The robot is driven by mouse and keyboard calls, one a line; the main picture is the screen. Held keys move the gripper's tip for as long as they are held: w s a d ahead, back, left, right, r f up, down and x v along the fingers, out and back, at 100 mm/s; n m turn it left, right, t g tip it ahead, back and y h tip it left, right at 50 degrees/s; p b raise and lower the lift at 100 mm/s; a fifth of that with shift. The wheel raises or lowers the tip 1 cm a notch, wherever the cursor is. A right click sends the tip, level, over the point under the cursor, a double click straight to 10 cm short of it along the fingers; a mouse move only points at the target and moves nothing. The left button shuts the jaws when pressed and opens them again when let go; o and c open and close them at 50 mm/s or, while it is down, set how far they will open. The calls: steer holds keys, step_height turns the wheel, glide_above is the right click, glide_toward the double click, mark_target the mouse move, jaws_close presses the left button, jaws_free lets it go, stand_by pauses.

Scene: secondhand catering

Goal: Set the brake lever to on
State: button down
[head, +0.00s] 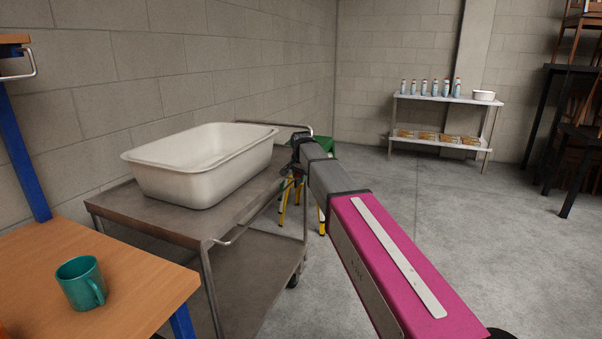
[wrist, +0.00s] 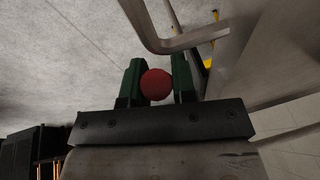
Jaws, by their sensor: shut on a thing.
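A round red knob (wrist: 157,85), which looks like the end of the brake lever, sits between the two green fingers of my gripper (wrist: 157,64) in the wrist view. My gripper is shut on it. The lever's shaft and any on or off marking are hidden. In the head view my arm reaches to the far right side of the steel trolley (head: 150,217), and the dark gripper end (head: 299,142) is beside its far corner. The knob is not visible in the head view.
A white tub (head: 165,180) stands on the trolley's top. A bent metal bar (wrist: 178,42) passes close beyond the fingers in the wrist view. A wooden table (head: 50,255) with a teal mug (head: 80,283) is at front left. Open floor lies to the right.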

steer(key=c, duration=0.9)
jaws_free()
steer(key=v, duration=1)
steer(key=shift+s+r, duration=0.15)
steer(key=shift+r, duration=0.2)
steer(key=shift+f, duration=0.1)
steer(key=s+d+f+n+g, duration=0.1)
steer(key=s+d+f, duration=0.55)
steer(key=f, duration=0.35)
steer(key=s+d+f+n+g, duration=0.1)
steer(key=s+d+f, duration=0.5)
steer(key=f, duration=0.4)
steer(key=s+d+f+n, duration=0.1)
steer(key=s+d+f, duration=0.2)
steer(key=s+f, duration=0.2)
steer(key=s+d+f+n+g, duration=0.1)
steer(key=s+d+f, duration=0.3)
steer(key=s+f, duration=0.1)
steer(key=s+d+f+n, duration=0.1)
steer(key=s+d+f, duration=0.3)
steer(key=s, duration=0.2)
steer(key=shift+s+f+g+h, duration=0.2)
steer(key=shift+f+g+h, duration=0.1)
steer(key=shift+f, duration=0.1)
